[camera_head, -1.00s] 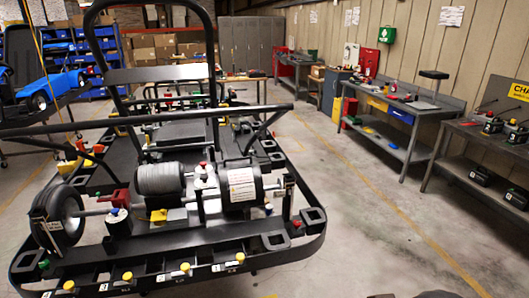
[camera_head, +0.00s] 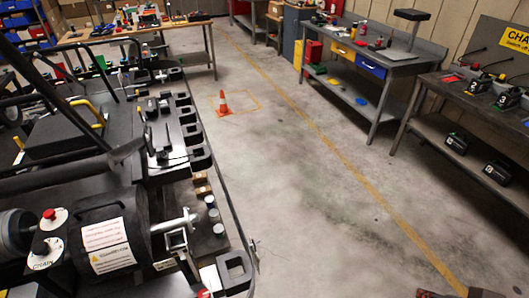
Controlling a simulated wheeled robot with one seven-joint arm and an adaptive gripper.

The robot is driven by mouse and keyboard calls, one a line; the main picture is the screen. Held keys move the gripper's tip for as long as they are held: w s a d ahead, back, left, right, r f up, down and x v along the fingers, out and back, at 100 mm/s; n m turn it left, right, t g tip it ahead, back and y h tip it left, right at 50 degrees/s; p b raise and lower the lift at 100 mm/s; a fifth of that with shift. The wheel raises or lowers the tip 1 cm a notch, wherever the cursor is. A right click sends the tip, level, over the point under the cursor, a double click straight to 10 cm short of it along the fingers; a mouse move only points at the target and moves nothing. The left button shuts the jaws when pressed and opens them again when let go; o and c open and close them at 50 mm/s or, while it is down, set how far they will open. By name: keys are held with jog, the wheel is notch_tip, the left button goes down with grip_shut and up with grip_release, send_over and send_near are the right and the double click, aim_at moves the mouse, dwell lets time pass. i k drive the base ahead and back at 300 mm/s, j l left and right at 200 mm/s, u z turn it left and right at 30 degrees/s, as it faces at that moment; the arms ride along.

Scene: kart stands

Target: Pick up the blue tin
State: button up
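I cannot make out a tin that is clearly blue. Several small short cylinders stand in a row on the right edge of the black kart frame (camera_head: 235,270). One is a grey-topped cylinder (camera_head: 213,215), and their side colours are too small to tell. A flat blue item (camera_head: 361,101) lies on the lower shelf of the right-hand workbench, and it looks too flat to name as a tin. My gripper is not in view. Dark pieces at the bottom right edge are cut off, and I cannot tell what they are.
An orange cone (camera_head: 223,103) stands on the floor beyond the kart. A workbench with a blue drawer (camera_head: 371,67) and a dark bench (camera_head: 410,112) line the right wall. A wooden-topped table (camera_head: 188,24) stands at the back left. The middle floor is clear.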

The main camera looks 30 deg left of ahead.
aim_at(209, 199)
jog(key=i+u, duration=0.15)
jog(key=i, duration=0.35)
jog(key=i+l+u, duration=0.2)
jog(key=i, duration=0.35)
jog(key=i+u, duration=0.15)
jog(key=i, duration=0.35)
jog(key=i+l+u, duration=0.15)
jog(key=i, duration=0.35)
jog(key=i+u, duration=0.45)
jog(key=i+l+u, duration=0.2)
jog(key=i+u, duration=0.2)
jog(key=i+l+u, duration=0.25)
jog(key=i+u, duration=0.2)
jog(key=i+l+u, duration=0.25)
jog(key=l+u, duration=0.2)
jog(key=i+l+u, duration=0.25)
jog(key=l+u, duration=0.15)
jog(key=i+l+u, duration=0.25)
jog(key=l, duration=0.2)
jog(key=l+u, duration=0.25)
jog(key=l, duration=0.15)
jog(key=l+u, duration=0.25)
jog(key=l, duration=0.25)
